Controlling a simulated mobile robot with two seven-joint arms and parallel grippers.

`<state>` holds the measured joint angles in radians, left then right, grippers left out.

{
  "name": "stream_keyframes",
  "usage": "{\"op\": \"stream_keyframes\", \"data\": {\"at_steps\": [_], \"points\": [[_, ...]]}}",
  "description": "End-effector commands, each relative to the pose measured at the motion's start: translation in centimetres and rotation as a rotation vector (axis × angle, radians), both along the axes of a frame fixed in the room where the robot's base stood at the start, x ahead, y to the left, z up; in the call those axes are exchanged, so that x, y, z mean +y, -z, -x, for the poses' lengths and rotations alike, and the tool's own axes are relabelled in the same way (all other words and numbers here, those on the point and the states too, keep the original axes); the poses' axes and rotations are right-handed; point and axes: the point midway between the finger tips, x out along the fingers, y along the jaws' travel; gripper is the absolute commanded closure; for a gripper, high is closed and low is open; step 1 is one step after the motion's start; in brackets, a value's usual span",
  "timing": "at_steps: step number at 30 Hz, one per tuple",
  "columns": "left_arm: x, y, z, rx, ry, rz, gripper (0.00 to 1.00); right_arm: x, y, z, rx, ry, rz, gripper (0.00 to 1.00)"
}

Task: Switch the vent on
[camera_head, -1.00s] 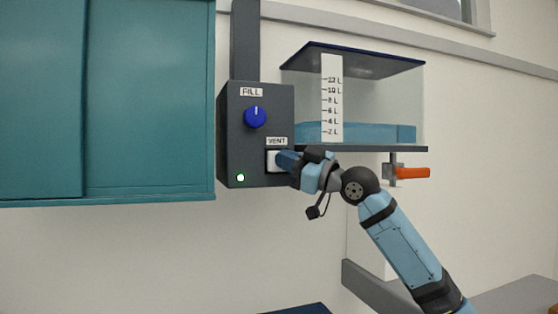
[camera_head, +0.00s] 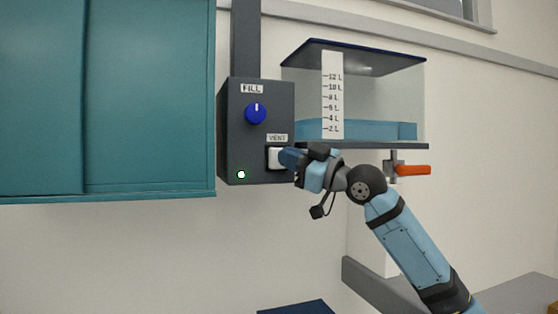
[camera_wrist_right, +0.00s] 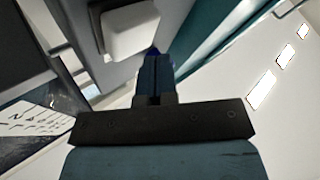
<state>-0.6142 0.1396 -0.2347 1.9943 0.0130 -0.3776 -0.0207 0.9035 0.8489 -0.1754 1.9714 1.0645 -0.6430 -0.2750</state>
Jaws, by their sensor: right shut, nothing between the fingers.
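The dark control box (camera_head: 240,145) hangs on the wall, with a blue FILL knob (camera_head: 255,113) above and a white VENT rocker switch (camera_head: 274,158) below its label. A small green light (camera_head: 241,174) glows at the box's lower left. My right gripper (camera_head: 284,157) is shut and empty, its tips at the right side of the VENT switch. In the right wrist view the shut fingers (camera_wrist_right: 154,62) point past the white switch (camera_wrist_right: 130,30), which lies just left of them. Whether they touch it I cannot tell. My left gripper is not in view.
A clear tank (camera_head: 400,90) with a litre scale and shallow blue water stands right of the box. An orange-handled valve (camera_head: 413,170) sits beneath it, near my right arm. A teal cabinet (camera_head: 150,100) fills the left. The wall below the box is open.

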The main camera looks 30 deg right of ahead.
Motion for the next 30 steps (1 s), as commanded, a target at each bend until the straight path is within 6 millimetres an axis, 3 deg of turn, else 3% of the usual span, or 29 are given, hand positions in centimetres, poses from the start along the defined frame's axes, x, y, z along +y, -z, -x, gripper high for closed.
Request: {"op": "stream_keyframes", "data": {"at_steps": [15,30], "points": [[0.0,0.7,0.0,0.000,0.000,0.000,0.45,1.1,0.0,4.5,0.000,0.000,0.000,1.00],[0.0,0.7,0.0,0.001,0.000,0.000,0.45,1.1,0.0,4.7,0.000,0.000,0.000,1.00]]}}
